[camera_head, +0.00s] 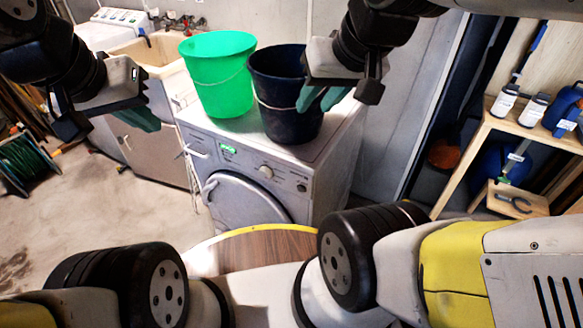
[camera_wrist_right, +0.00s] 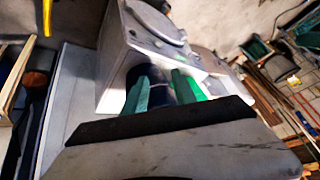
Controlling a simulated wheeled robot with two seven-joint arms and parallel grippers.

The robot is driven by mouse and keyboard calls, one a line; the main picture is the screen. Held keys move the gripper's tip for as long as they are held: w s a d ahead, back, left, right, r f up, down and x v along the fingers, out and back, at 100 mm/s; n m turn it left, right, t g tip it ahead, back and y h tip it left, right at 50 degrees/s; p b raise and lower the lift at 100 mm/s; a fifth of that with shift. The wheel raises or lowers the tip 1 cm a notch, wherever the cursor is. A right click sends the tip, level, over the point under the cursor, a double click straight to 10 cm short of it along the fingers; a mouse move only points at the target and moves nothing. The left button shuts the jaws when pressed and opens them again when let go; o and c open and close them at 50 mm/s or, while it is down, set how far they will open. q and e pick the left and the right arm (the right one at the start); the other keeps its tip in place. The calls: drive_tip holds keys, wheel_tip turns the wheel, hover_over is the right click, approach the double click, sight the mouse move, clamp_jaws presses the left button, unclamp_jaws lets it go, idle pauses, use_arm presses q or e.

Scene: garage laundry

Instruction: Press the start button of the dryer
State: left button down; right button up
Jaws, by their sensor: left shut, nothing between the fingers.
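The dryer (camera_head: 270,183) is a grey front-loader with a round door (camera_head: 243,203), in the middle of the head view. Its front panel has a lit green display (camera_head: 228,150), a round knob (camera_head: 266,172) and a small round button (camera_head: 302,188) at the right end. I cannot read which control is start. My left gripper (camera_head: 140,118) is shut and empty, left of the dryer and apart from it. My right gripper (camera_head: 321,97) is open, its green fingers spread above the dryer's right side near the dark bucket. The right wrist view shows those fingers (camera_wrist_right: 164,90) apart, with the dryer (camera_wrist_right: 120,65) beyond.
A green bucket (camera_head: 217,82) and a dark blue bucket (camera_head: 285,118) stand on the dryer top. A sink cabinet (camera_head: 152,150) is to the left. A wooden shelf (camera_head: 473,150) with bottles is at right. A round wooden surface (camera_head: 265,250) lies in front.

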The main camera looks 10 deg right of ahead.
clamp_jaws()
idle(1.5)
